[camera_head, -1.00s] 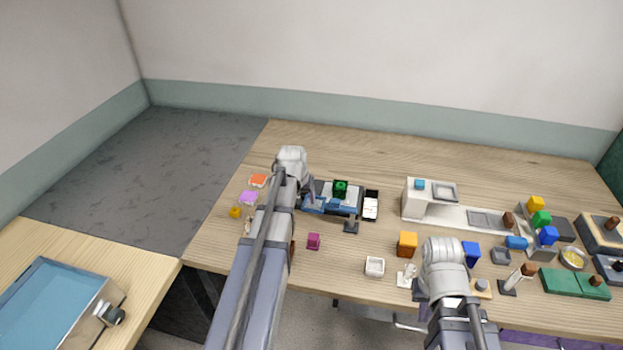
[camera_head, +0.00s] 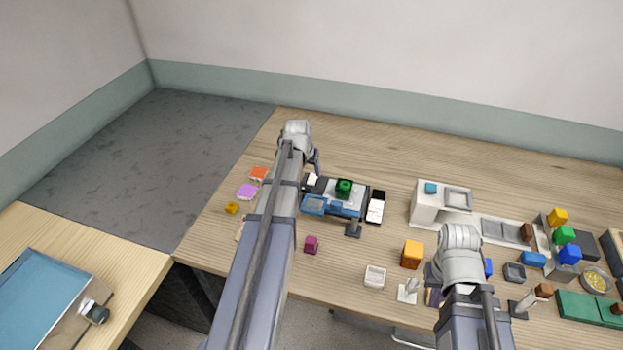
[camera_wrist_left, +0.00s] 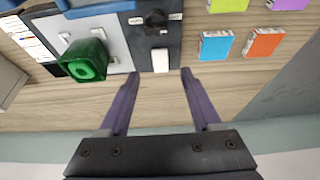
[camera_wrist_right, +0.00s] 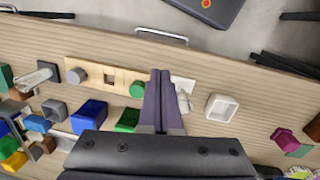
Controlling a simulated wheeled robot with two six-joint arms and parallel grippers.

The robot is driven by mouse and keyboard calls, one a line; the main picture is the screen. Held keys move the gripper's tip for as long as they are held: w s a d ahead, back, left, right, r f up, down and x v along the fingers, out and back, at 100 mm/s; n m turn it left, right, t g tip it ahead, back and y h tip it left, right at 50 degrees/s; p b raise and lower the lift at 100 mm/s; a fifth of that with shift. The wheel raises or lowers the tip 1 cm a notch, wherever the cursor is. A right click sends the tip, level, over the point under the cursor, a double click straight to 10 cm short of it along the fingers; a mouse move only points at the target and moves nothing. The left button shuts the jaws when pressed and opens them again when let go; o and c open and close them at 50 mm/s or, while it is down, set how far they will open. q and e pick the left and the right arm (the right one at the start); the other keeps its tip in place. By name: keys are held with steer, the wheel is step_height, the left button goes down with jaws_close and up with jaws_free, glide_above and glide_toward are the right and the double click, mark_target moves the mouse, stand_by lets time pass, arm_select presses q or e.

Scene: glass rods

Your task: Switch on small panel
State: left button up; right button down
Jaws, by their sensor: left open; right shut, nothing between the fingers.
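A narrow dark panel (camera_wrist_left: 155,30) in the left wrist view carries a black round knob (camera_wrist_left: 155,19) and a white rocker-like switch (camera_wrist_left: 160,60). It seems to be the small panel. In the head view its white switch (camera_head: 312,180) shows just beside my left gripper (camera_head: 316,165). In the left wrist view the left gripper (camera_wrist_left: 158,76) is open and empty, its fingertips either side of the switch's near end. I cannot tell whether they touch the panel or whether the switch is on. My right gripper (camera_wrist_right: 160,75) is shut and empty over the table's front part.
A green block (camera_wrist_left: 84,60) stands on a grey plate beside the panel. Orange (camera_head: 259,173) and purple (camera_head: 247,192) cards lie left. The table's back strip is clear.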

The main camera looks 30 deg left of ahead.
mark_target(312, 182)
arm_select(q)
steer(key=b+x, duration=0.6)
steer(key=x, duration=0.1)
steer(key=shift+w+f, duration=0.15)
steer(key=shift+f, duration=0.05)
arm_select(e)
step_height(312, 182, down, 7)
steer(key=shift+r, duration=0.1)
arm_select(q)
jaws_close()
